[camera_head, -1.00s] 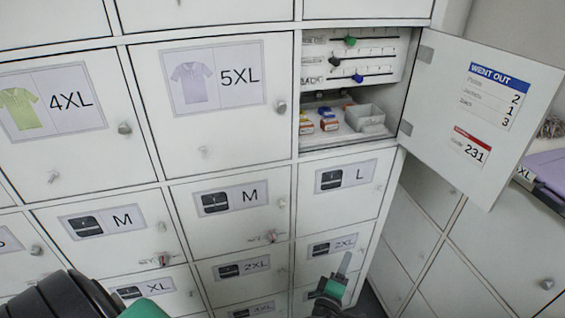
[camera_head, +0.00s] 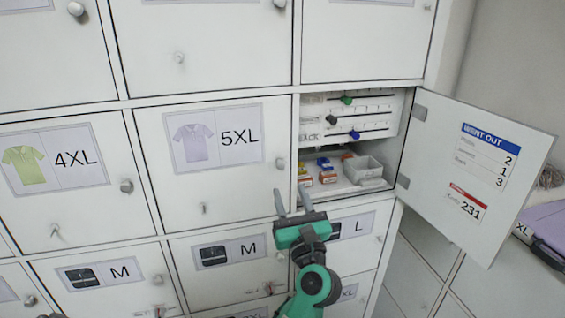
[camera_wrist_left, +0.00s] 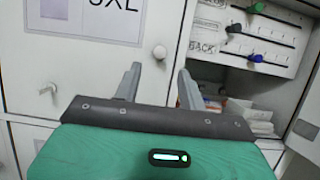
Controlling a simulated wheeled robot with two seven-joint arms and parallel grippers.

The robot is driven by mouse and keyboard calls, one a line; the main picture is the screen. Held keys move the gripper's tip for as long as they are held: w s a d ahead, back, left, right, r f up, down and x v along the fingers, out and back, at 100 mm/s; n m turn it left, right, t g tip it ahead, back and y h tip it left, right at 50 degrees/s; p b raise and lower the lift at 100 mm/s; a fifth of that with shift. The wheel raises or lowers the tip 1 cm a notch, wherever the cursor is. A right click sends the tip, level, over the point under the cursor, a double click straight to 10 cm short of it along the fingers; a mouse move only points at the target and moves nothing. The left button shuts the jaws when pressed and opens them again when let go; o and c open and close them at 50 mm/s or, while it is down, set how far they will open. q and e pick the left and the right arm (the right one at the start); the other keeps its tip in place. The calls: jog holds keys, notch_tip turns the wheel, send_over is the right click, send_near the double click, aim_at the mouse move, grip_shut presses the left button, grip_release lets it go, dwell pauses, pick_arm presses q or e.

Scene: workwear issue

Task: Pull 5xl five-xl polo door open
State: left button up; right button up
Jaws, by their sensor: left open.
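The 5XL polo door (camera_head: 208,205) is shut, with a lilac polo picture and "5XL" on its label. Its round knob (camera_head: 281,163) is at the door's right edge. My left gripper (camera_head: 292,199) is open and empty, just below the knob, fingers pointing up. In the left wrist view the 5XL door (camera_wrist_left: 100,60) is at left, and its knob (camera_wrist_left: 159,52) shows beyond and between the open fingertips (camera_wrist_left: 158,82), apart from them. My right gripper is not in view.
The compartment to the right stands open, with sliders and a grey bin (camera_head: 362,171) inside. Its open door (camera_head: 480,170) sticks out at right. The shut 4XL door (camera_head: 60,185) is at left. A lilac folded garment (camera_head: 548,225) lies at far right.

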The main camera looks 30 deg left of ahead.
aim_at(282, 167)
pick_arm(q)
jog(key=p+x, duration=0.2)
jog(key=x, duration=0.4)
jog(key=shift+w+a+r, duration=0.1)
jog(key=shift+w+r, duration=0.05)
jog(key=shift+r, duration=0.05)
jog(key=shift+w+a+r+p, duration=0.15)
jog(key=shift+w+a+p, duration=0.2)
jog(key=shift+a+p, duration=0.1)
jog(key=shift+w, duration=0.1)
jog(key=shift+c, duration=0.4)
grip_shut()
